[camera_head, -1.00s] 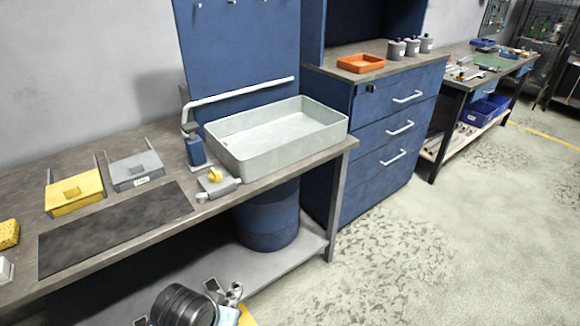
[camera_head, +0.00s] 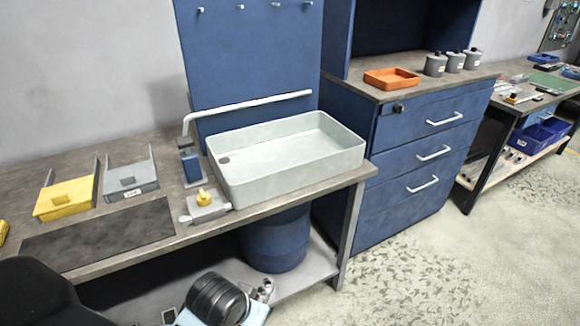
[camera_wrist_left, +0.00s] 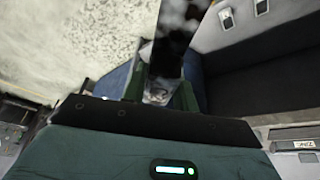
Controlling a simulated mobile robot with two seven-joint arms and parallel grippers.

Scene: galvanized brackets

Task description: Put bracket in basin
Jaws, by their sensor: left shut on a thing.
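In the left wrist view my left gripper (camera_wrist_left: 156,92) is shut on a small grey metal bracket (camera_wrist_left: 156,86). Only part of the bracket shows between the fingers, and its shape is unclear. In the head view a black rounded part of my arm (camera_head: 215,299) is low in front of the bench. Small metallic shapes at its right end are too small to separate. The basin (camera_head: 290,163) is a pale grey rectangular tub on the bench's right end. It looks empty, with a dark drain at its left. My right gripper is not in view.
A tap pipe (camera_head: 250,104) runs behind the basin. A blue drum (camera_head: 275,240) stands below.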

